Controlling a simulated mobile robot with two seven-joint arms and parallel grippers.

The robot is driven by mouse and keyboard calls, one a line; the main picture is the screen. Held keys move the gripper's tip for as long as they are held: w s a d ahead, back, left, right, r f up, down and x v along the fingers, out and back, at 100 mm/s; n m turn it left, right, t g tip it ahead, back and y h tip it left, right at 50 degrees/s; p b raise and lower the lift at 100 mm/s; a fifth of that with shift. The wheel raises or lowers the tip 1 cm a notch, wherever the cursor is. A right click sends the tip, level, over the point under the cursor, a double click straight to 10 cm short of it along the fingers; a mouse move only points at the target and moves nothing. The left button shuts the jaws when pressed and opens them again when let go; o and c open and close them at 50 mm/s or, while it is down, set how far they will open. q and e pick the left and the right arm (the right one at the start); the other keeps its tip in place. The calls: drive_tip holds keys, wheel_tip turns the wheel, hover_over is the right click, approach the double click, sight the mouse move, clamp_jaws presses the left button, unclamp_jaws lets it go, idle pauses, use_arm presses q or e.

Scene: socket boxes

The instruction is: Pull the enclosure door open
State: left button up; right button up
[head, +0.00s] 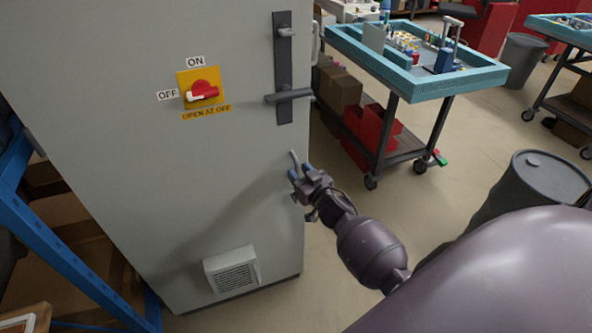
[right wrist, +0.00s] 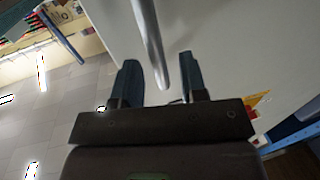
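The enclosure door (head: 130,120) is a tall pale grey panel and looks closed. A slim grey bar handle (head: 294,159) stands near its right edge, below the dark latch plate (head: 283,65) with its lever (head: 289,96). My right gripper (head: 298,173) is at this bar, its dark blue fingers apart. In the right wrist view the bar (right wrist: 148,40) reaches down between the open fingertips (right wrist: 158,70), with gaps on both sides. The red switch knob (head: 202,92) on its yellow plate has its white tip toward OFF. My left gripper is out of view.
A louvred vent box (head: 232,270) sticks out low on the door. A blue-topped cart (head: 420,85) stands right of the enclosure, and a dark drum (head: 540,185) stands at the right. A blue frame (head: 70,255) is at the left.

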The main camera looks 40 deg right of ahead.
drive_tip(key=shift+w, duration=0.9)
clamp_jaws()
